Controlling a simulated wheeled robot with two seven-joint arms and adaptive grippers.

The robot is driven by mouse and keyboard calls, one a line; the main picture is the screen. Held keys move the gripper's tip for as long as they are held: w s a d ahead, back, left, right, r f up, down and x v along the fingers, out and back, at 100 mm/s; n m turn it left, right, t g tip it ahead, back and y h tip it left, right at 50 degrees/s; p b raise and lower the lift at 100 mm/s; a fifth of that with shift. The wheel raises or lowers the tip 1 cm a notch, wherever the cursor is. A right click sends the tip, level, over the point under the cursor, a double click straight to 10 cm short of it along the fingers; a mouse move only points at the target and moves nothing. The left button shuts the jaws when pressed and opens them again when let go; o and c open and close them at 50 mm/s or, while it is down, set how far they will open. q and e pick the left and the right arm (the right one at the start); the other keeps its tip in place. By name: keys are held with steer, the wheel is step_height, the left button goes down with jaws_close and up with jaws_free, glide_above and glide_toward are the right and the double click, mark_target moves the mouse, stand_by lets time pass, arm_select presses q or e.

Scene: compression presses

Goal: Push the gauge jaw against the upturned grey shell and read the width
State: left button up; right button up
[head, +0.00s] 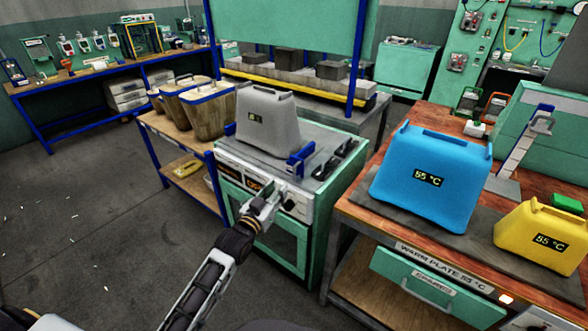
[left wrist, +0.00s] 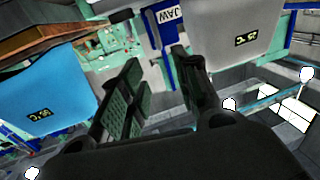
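The grey shell (head: 268,122) stands on top of the green cabinet, with a small dark display on its front. It also shows in the left wrist view (left wrist: 222,35). The blue gauge jaw (head: 300,158) is at the shell's right, close to its lower corner; I cannot tell whether they touch. In the left wrist view the jaw carries a JAW label (left wrist: 181,15). My left gripper (head: 272,194) is in front of the cabinet top, nearer than the jaw. Its fingers are apart with nothing between them. A width reading is not legible. My right gripper is out of view.
Dark handles (head: 333,158) lie right of the jaw. A blue shell (head: 430,178) and a yellow shell (head: 540,236) stand on the warm plate at right, both reading 55 °C. Wooden bins (head: 207,115) stand at left.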

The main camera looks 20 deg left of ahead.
arm_select(q)
steer(key=shift+w, duration=0.15)
glide_toward(294, 167)
steer(key=shift+w, duration=1.05)
steer(key=shift+w+d+f+b, duration=0.1)
steer(key=shift+w+d+b, duration=0.15)
steer(key=shift+w, duration=1.15)
steer(key=shift+w+d+f+b, duration=0.15)
steer(key=shift+w+d, duration=0.1)
steer(key=shift+w, duration=1.1)
steer(key=shift+w+d+f+b, duration=0.1)
steer(key=shift+w+d+b, duration=0.15)
steer(key=shift+w, duration=1.15)
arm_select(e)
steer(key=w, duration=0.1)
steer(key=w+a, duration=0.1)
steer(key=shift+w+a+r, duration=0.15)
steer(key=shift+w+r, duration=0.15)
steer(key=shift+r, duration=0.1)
arm_select(q)
steer(key=shift+c, duration=0.4)
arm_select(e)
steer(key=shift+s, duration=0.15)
arm_select(q)
jaws_close()
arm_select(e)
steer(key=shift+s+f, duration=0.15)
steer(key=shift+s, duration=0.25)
